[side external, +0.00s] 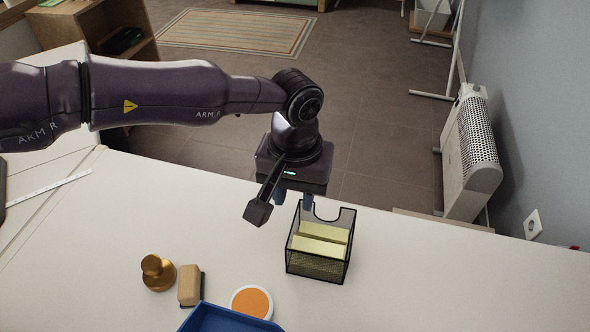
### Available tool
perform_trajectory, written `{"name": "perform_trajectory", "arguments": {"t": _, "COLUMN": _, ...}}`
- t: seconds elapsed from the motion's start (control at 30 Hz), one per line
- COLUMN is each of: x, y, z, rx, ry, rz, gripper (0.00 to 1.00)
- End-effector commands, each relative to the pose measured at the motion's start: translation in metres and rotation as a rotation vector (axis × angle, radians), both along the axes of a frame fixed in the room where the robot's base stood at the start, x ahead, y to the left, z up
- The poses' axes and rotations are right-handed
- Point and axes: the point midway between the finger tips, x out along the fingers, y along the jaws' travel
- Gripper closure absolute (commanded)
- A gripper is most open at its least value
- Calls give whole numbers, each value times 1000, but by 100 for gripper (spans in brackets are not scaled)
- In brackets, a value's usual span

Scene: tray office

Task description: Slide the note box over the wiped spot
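The note box (320,266) is a black mesh holder with pale yellow note pads in it, upright on the white table (440,285). My gripper (294,199) is at the box's far left corner, pointing down, with its two bluish fingers apart. The left finger is outside the box to the left. The right finger is close to the box's back rim; I cannot tell whether it is inside or behind, or touching. No wiped spot can be told apart on the white surface.
Left of the box are a brass knobbed object (158,272), a wooden block with a dark underside (190,286), an orange disc with a white rim (251,302) and a blue tray (228,319). The table right of the box is clear. Its far edge runs close behind the box.

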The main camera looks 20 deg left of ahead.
Motion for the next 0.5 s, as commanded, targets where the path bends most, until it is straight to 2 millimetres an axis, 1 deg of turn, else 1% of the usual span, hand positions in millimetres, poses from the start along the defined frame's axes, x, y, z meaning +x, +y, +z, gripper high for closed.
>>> {"name": "perform_trajectory", "arguments": {"t": 0.03, "x": 0, "y": 0, "z": -12, "rx": 2, "ry": 2, "rz": 0, "gripper": 67}}
{"name": "perform_trajectory", "arguments": {"t": 0.23, "x": 0, "y": 0, "z": -48, "rx": 1, "ry": 1, "rz": -1, "gripper": 67}}
{"name": "perform_trajectory", "arguments": {"t": 0.33, "x": 0, "y": 0, "z": -61, "rx": 1, "ry": 1, "rz": -1, "gripper": 67}}
{"name": "perform_trajectory", "arguments": {"t": 0.5, "x": 0, "y": 0, "z": -73, "rx": -1, "ry": -1, "rz": -1, "gripper": 67}}
